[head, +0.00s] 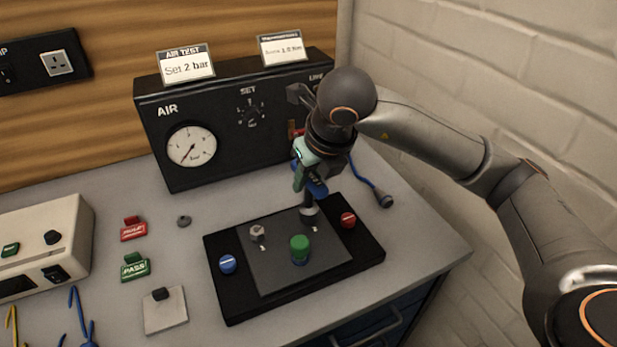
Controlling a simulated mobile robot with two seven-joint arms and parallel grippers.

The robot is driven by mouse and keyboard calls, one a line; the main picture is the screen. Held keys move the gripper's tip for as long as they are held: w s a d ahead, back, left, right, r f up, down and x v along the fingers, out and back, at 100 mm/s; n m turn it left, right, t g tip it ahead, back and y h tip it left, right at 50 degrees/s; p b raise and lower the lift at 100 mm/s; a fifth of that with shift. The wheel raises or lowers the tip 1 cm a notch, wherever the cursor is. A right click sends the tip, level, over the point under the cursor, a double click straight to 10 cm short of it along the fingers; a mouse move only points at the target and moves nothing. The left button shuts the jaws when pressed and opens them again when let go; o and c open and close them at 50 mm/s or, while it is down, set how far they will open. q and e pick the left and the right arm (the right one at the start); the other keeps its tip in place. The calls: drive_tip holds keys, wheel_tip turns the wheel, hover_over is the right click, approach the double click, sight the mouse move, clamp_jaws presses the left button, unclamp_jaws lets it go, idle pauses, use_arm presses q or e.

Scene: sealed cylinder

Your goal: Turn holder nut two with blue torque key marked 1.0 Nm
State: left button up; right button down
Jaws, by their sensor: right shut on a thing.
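My right gripper (311,178) comes down from the upper right and is shut on the blue torque key (317,189). The key's dark shaft points down at a pale nut (309,212) at the back of the holder plate, near a small number mark. The shaft end looks to be at the nut; whether it is seated on it I cannot tell. The gripper hides part of the key, and I cannot read its marking. Another nut (257,233) stands on the plate to the left, by a mark like 1. The holder (222,296) is black with a grey plate. My left gripper is out of view.
On the holder are a green cylinder (299,248), a blue knob (228,264) and a red knob (347,220). The AIR box (215,110) stands behind. A hose end (384,200) lies right. Red (133,231) and green (135,268) tags lie left.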

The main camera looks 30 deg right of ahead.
drive_tip(key=m+h, duration=0.1)
drive_tip(key=m, duration=0.2)
drive_tip(key=shift+r+m, duration=0.1)
drive_tip(key=shift+m, duration=0.3)
drive_tip(key=shift+m+h, duration=0.4)
drive_tip(key=shift+m, duration=0.1)
drive_tip(key=shift+w+r+m+g+h+p, duration=0.1)
drive_tip(key=shift+m+g+h+p, duration=0.35)
drive_tip(key=shift+m+p, duration=1.05)
use_arm(q)
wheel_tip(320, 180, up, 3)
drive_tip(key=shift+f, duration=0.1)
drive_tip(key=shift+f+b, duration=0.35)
drive_tip(key=shift+b, duration=0.1)
use_arm(e)
drive_tip(key=shift+n, duration=0.4)
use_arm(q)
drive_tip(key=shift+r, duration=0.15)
use_arm(e)
drive_tip(key=shift+r, duration=0.1)
